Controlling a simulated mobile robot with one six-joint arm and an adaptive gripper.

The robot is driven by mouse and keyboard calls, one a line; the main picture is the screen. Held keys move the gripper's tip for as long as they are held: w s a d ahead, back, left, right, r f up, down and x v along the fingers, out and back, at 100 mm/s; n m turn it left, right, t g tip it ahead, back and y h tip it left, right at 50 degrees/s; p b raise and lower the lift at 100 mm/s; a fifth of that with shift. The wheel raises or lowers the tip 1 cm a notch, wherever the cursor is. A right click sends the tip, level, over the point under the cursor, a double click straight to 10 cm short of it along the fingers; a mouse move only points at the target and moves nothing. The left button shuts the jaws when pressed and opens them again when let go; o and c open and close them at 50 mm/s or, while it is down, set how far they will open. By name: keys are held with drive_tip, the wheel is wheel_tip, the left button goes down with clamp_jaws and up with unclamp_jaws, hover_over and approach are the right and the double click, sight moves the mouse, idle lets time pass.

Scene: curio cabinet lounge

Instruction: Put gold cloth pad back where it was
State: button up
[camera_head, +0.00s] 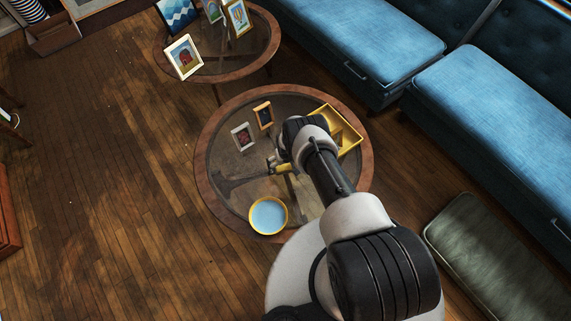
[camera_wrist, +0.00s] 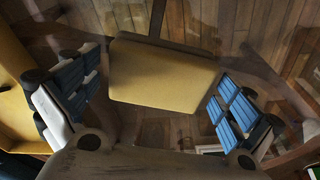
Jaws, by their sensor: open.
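The gold cloth pad (camera_wrist: 162,75) shows in the wrist view as a yellow block between my gripper's two blue-padded fingers. My gripper (camera_wrist: 160,98) is open, with a gap visible on either side of the pad. In the head view the pad (camera_head: 284,169) is a small yellow patch at my gripper (camera_head: 279,164), over the round glass table (camera_head: 203,160). I cannot tell whether the pad rests on the glass.
A yellow tray (camera_head: 351,143) lies on the table's right side, partly behind my arm. Two small picture frames, one white (camera_head: 242,137) and one brown (camera_head: 263,116), and a yellow-rimmed blue bowl (camera_head: 268,215) stand on the glass. Blue sofas (camera_head: 480,105) are at right.

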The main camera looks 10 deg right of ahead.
drive_tip(key=shift+r, duration=0.15)
drive_tip(key=w+r+p, duration=0.3)
drive_tip(key=r, duration=1.2)
drive_tip(key=w+r+p, duration=0.2)
drive_tip(key=r+p, duration=0.1)
drive_tip(key=r, duration=1.3)
wheel_tip(320, 180, up, 34)
drive_tip(key=t, duration=0.2)
hover_over(286, 167)
drive_tip(key=s, duration=0.2)
drive_tip(key=s+r, duration=1.1)
drive_tip(key=s, duration=1.6)
drive_tip(key=shift+s+r+t, duration=0.15)
drive_tip(key=shift+s+t, duration=0.15)
drive_tip(key=shift+t, duration=0.1)
